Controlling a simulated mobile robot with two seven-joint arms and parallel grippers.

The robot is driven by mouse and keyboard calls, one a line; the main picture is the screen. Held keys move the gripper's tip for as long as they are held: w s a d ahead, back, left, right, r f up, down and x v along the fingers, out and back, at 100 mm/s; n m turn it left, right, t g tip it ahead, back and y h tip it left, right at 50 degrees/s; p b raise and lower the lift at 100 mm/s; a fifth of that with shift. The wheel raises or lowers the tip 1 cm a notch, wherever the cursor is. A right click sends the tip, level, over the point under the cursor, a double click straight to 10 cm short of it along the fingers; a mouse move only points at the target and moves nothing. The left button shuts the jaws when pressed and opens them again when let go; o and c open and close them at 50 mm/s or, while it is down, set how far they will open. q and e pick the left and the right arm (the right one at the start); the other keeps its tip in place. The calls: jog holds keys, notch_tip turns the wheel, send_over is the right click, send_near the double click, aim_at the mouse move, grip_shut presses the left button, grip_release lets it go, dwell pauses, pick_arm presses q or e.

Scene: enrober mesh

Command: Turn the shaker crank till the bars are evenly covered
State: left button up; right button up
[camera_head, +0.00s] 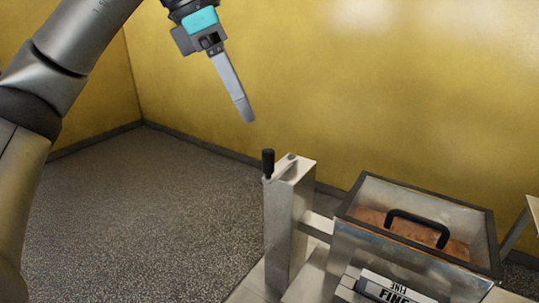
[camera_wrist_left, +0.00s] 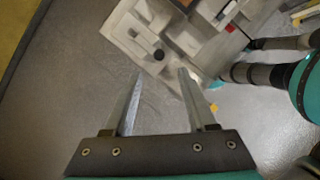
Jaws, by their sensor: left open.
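The shaker crank has a black upright grip (camera_head: 268,163) on a short metal arm at the top of a metal post (camera_head: 287,225). The post joins a metal box (camera_head: 400,262) with a black-edged clear lid. Brown material shows inside the box; I cannot make out the bars or their cover. My left gripper (camera_head: 246,112) is up and left of the crank, apart from it, its fingers pointing down. In the left wrist view the gripper (camera_wrist_left: 160,76) is open and empty. A small dark round spot (camera_wrist_left: 158,54) beyond the fingertips may be the crank grip. My right gripper is out of view.
The lid carries a black handle (camera_head: 418,226). A plate reading FINE (camera_head: 385,290) is at the front of the box. Part of a pale table (camera_head: 533,212) shows at the right edge. Yellow walls (camera_head: 330,90) stand behind; the speckled floor (camera_head: 140,215) at left is clear.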

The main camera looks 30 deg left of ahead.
aim_at(267, 151)
pick_arm(q)
jog(key=x, duration=0.9)
jog(key=shift+w+f, duration=0.2)
jog(key=shift+f, duration=0.15)
jog(key=shift+w+d+f, duration=0.1)
jog(key=shift+d+f, duration=0.15)
jog(key=shift+f, duration=0.2)
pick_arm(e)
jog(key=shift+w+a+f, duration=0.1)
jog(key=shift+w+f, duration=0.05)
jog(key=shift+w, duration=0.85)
pick_arm(q)
grip_shut()
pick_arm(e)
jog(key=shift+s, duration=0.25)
